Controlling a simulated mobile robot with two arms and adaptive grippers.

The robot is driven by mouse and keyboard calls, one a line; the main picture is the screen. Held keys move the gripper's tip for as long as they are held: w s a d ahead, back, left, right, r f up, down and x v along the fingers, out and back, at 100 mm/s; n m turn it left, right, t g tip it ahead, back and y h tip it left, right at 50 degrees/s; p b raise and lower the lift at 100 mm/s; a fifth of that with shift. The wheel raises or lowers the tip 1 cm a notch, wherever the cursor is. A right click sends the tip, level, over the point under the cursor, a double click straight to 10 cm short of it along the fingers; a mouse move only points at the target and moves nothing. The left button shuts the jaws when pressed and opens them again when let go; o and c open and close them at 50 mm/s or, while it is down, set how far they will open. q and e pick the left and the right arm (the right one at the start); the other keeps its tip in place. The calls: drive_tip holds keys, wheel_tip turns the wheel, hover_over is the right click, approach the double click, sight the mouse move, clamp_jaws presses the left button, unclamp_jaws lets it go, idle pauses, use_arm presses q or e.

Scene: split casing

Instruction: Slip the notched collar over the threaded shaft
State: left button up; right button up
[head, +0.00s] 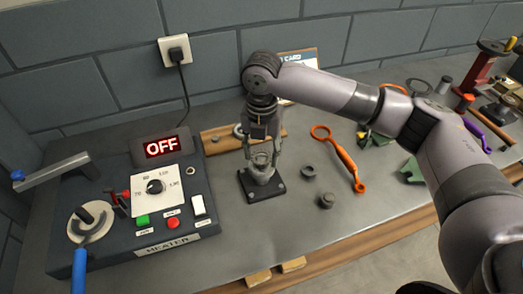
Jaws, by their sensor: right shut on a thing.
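My right gripper (263,156) points down over a dark square base plate (279,188) on the bench. Its fingers are shut on a small grey ring-like part (261,160), which looks like the notched collar. A grey cylindrical stand (263,174) rises from the plate directly under the ring. The threaded shaft cannot be made out behind the fingers and ring. I cannot tell whether the ring is around the shaft or just above it. My left gripper is not in view.
A heater unit (120,205) with an OFF display stands at the left. Two small dark round parts (308,171) (327,201) and an orange ring-ended tool (340,158) lie right of the plate. A wooden strip (215,140) lies behind. Tools clutter the far right.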

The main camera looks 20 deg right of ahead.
drive_tip(key=shift+f, duration=0.5)
drive_tip(key=shift+f, duration=0.75)
drive_tip(key=o, duration=1.1)
drive_tip(key=shift+c, duration=0.2)
wheel_tip(320, 180, up, 8)
drive_tip(key=p, duration=0.9)
drive_tip(key=shift+f, duration=0.25)
drive_tip(key=shift+f, duration=0.1)
